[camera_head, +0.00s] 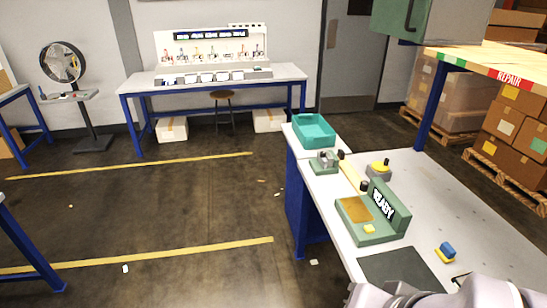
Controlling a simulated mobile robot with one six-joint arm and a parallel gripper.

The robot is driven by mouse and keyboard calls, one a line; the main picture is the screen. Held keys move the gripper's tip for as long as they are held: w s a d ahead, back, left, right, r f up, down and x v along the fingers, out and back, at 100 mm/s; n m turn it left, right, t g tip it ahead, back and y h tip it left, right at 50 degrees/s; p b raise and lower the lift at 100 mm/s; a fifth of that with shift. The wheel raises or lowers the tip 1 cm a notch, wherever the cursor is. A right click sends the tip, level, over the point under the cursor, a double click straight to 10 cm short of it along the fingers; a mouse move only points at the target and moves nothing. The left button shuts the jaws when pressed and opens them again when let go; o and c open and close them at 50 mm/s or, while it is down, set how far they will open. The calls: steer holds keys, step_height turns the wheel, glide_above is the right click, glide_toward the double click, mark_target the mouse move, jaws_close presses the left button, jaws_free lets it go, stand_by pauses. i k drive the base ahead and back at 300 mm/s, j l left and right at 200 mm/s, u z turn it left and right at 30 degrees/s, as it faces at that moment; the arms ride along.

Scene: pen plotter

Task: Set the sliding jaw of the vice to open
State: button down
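A small green and grey device (324,162), which looks like the vice, sits at the left edge of the white workbench, just in front of the teal bin. It is too small in the picture to tell where its sliding jaw stands. Pale grey links of my arm show at the bottom right edge of the camera_head view. My gripper is not in view.
On the workbench (450,195) are a teal bin (314,131), a green unit with a "READY" panel (385,203), a cream bar with dark ends (352,173), a yellow-topped device (380,170), a blue-and-yellow piece (445,252) and a dark mat (399,269).

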mark_target(320, 156)
steer(key=i+j+u, duration=0.2)
steer(key=i, duration=0.95)
steer(key=i+j+u, duration=0.15)
steer(key=i, duration=1)
